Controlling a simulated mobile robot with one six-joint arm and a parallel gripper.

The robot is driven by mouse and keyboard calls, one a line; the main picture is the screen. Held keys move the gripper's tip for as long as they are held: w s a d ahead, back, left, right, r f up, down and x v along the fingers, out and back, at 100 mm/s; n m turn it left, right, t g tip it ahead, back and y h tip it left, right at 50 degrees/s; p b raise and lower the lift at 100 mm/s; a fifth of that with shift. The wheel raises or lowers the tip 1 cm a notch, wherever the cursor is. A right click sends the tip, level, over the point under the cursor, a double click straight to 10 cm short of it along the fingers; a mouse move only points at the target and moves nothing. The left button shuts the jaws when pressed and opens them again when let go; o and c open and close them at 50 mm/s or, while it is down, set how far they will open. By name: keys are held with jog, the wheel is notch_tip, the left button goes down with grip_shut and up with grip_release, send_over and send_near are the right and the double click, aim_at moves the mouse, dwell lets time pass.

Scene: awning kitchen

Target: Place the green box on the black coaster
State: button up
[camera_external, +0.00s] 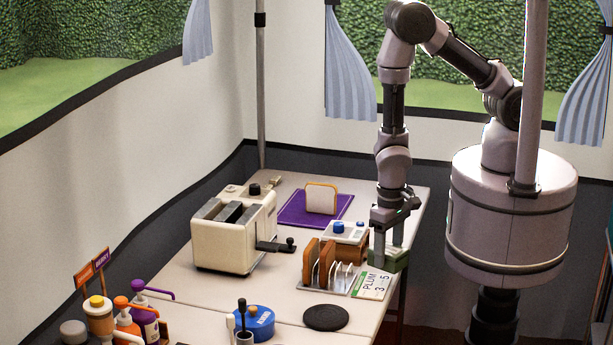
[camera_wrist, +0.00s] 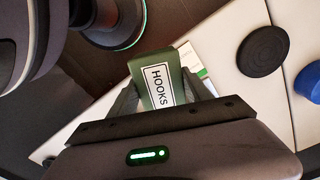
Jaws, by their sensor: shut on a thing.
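The green box (camera_external: 397,260) is between the fingers of my gripper (camera_external: 388,252) at the right edge of the table. In the wrist view the green box (camera_wrist: 148,67) shows a white label reading HOOKS, and my gripper (camera_wrist: 162,95) is shut on it with a finger at each side. I cannot tell whether the box touches the tabletop. The black coaster (camera_external: 326,317) is a flat round disc near the table's front right, with nothing on it. It also shows in the wrist view (camera_wrist: 263,52), to the right of the box.
A blue round container (camera_external: 255,322) sits left of the coaster. A toaster (camera_external: 235,230), a purple mat (camera_external: 292,212) with bread and several bottles (camera_external: 128,325) occupy the rest.

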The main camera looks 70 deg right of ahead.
jog(key=s+a+n+b, duration=0.1)
jog(key=a+n+b, duration=0.1)
jog(key=a+n, duration=0.5)
jog(key=m+b, duration=0.1)
jog(key=m, duration=0.1)
send_over(326, 314)
jog(key=shift+s+f, duration=0.25)
jog(key=shift+f, duration=0.25)
jog(key=shift+w+a+f+b, duration=0.1)
jog(key=shift+w+f+b, duration=0.1)
jog(key=shift+b, duration=0.1)
jog(key=shift+f+b, duration=0.45)
jog(key=shift+f, duration=1)
jog(key=shift+f, duration=0.25)
jog(key=o, duration=1.5)
jog(key=shift+r, duration=0.1)
